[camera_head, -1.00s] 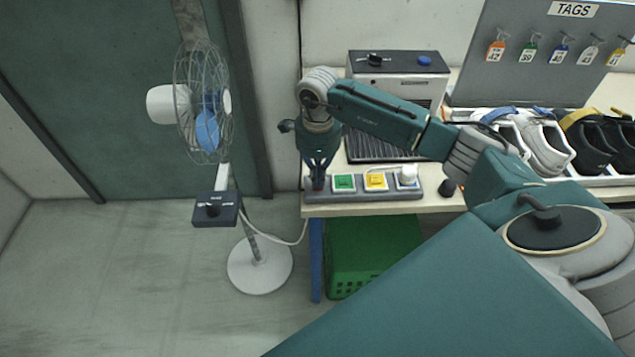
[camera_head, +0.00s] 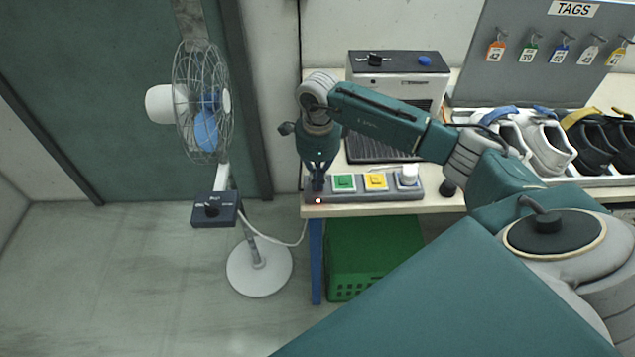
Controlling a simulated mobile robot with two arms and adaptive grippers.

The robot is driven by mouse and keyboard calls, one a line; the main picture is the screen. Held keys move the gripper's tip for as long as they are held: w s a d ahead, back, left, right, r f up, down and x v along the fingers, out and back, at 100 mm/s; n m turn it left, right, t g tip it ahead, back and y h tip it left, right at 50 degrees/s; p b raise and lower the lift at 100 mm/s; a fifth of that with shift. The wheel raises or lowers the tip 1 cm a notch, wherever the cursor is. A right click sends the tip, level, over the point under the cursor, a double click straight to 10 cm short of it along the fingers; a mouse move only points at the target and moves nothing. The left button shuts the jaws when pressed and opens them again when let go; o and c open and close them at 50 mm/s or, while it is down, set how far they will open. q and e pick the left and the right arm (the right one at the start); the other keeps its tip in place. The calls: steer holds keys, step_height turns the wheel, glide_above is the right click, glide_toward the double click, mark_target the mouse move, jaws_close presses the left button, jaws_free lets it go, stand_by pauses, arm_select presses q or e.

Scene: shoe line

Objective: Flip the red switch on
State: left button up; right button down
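A grey switch strip (camera_head: 390,195) lies along the front edge of the workbench. It carries a green switch (camera_head: 344,182), a yellow switch (camera_head: 375,181) and a white plug or knob (camera_head: 408,174). At its left end a small red-orange light (camera_head: 318,201) glows just in front of my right gripper's fingertips. My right gripper (camera_head: 318,187) points down at this left end, its fingertips together and apparently touching the strip. They hide most of the red switch, so its position is not clear. My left gripper is out of view.
A standing fan (camera_head: 203,105) with a dark control box (camera_head: 214,210) is left of the bench (camera_head: 440,203). A grey machine (camera_head: 398,85) stands behind the strip. Shoes (camera_head: 545,145) are at the right, and a green crate (camera_head: 360,280) is below.

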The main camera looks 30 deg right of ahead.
steer(key=shift+s+f, duration=0.1)
steer(key=shift+w+r+p, duration=0.2)
steer(key=shift+r+p, duration=0.4)
steer(key=shift+r, duration=0.25)
steer(key=shift+s+r+p, duration=0.1)
steer(key=shift+r+p, duration=1.3)
steer(key=shift+r, duration=1.2)
